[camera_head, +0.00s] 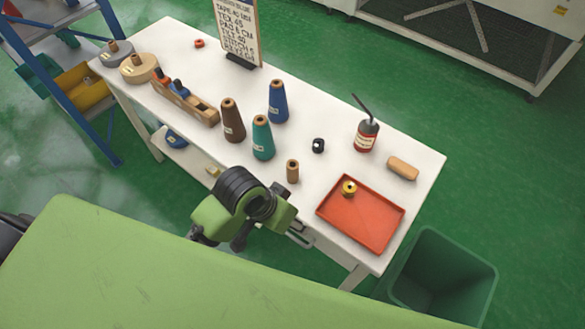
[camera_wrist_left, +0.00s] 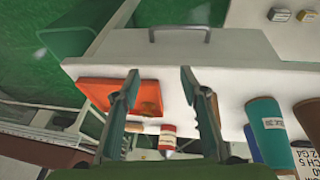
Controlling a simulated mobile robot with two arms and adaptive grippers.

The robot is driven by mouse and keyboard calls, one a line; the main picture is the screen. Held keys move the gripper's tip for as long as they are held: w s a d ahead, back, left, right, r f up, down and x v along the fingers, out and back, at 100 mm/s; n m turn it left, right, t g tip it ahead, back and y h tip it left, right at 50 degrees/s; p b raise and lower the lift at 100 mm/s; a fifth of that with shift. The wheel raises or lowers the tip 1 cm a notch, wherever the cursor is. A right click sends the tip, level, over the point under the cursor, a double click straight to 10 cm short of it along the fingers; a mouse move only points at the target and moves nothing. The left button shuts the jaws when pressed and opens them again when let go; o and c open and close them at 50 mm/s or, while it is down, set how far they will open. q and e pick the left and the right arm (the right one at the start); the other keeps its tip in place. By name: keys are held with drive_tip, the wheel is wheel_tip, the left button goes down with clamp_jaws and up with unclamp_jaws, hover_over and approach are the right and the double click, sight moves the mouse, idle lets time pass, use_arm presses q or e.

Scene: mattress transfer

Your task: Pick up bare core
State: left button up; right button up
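The bare core (camera_head: 292,171), a short brown tube, stands upright on the white table near its front edge, between the teal cone (camera_head: 262,138) and the orange tray (camera_head: 361,228). In the left wrist view, a brown sliver beside the right-hand finger looks like this core, mostly hidden. My left gripper (camera_wrist_left: 160,74) is open and empty in that view, its fingers apart at the table's front edge. In the head view my green and black arm is in front of the table, left of the core, and its fingertips cannot be made out. My right gripper is not in view.
Brown (camera_head: 232,121) and blue (camera_head: 278,102) cones stand behind. A black ring (camera_head: 318,146), an oil can (camera_head: 367,135) and a tan roll (camera_head: 403,168) are at right. A yellow spool (camera_head: 349,188) sits in the tray. A green bin (camera_head: 440,279) stands beyond the table's right end.

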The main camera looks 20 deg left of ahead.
use_arm(q)
drive_tip(key=w+d+r+m+g, duration=0.1)
drive_tip(key=w+d+r+m, duration=0.15)
drive_tip(key=w, duration=0.25)
wheel_tip(320, 180, up, 8)
drive_tip(key=n+g+y, duration=0.2)
drive_tip(key=y, duration=0.1)
hover_over(292, 171)
drive_tip(key=shift+w+d+f, duration=0.15)
drive_tip(key=shift+w+d, duration=0.05)
drive_tip(key=shift+w, duration=0.05)
drive_tip(key=f, duration=0.5)
drive_tip(key=f+p, duration=0.1)
drive_tip(key=f, duration=0.2)
drive_tip(key=shift+w+a, duration=0.15)
drive_tip(key=shift+a, duration=0.15)
drive_tip(key=f, duration=0.3)
drive_tip(key=f+p, duration=0.1)
drive_tip(key=f, duration=0.1)
drive_tip(key=shift+w+a+f, duration=0.1)
drive_tip(key=shift+w, duration=0.2)
clamp_jaws()
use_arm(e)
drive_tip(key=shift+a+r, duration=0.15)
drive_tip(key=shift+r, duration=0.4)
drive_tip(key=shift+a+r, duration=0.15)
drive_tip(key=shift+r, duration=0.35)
